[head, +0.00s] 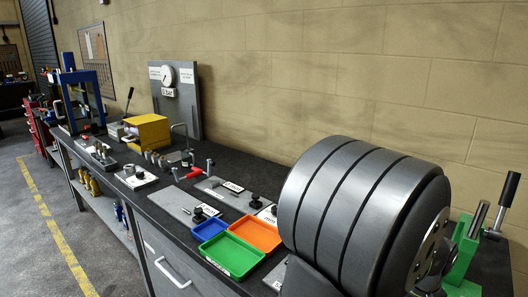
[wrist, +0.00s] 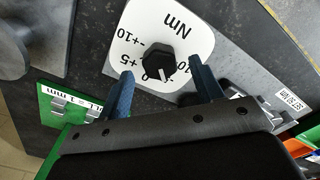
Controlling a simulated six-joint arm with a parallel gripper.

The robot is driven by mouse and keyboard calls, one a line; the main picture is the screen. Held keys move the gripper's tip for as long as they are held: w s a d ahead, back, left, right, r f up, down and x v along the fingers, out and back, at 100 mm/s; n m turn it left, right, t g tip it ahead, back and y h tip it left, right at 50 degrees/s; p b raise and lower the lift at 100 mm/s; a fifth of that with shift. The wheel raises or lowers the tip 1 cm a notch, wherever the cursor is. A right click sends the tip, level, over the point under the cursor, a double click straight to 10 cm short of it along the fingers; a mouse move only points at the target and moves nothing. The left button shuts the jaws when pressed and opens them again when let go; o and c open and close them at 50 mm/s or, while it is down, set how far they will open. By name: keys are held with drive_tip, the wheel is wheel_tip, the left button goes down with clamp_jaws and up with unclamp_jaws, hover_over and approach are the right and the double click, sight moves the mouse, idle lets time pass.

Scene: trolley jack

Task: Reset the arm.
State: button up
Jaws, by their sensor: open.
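My gripper (wrist: 161,72) shows in the wrist view as two blue fingers standing apart, with nothing gripped between them. A black knob (wrist: 158,60) on a white dial plate (wrist: 185,22) marked "Nm" appears between and just beyond the fingertips. The frames do not show clearly how high the fingers are above it. In the head view my large grey arm link covers the right part of the bench, and the gripper cannot be made out there.
Green (head: 232,255), blue (head: 209,229) and orange (head: 256,234) trays lie on the dark bench (head: 230,163). A yellow box (head: 148,131) and a gauge panel (head: 178,100) stand farther back. A green stand (head: 466,258) with a lever is at right. A green plate (wrist: 55,120) shows left in the wrist view.

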drive_tip(key=shift+f, duration=0.75)
drive_tip(key=shift+r, duration=0.1)
wheel_tip(320, 180, up, 18)
drive_tip(key=f, duration=0.1)
wheel_tip(320, 180, down, 17)
drive_tip(key=shift+f+m, duration=0.15)
drive_tip(key=shift+m, duration=0.15)
drive_tip(key=m, duration=0.3)
drive_tip(key=shift+m, duration=0.4)
drive_tip(key=m, duration=0.4)
drive_tip(key=shift+m, duration=0.4)
wheel_tip(320, 180, up, 6)
drive_tip(key=shift+r, duration=0.15)
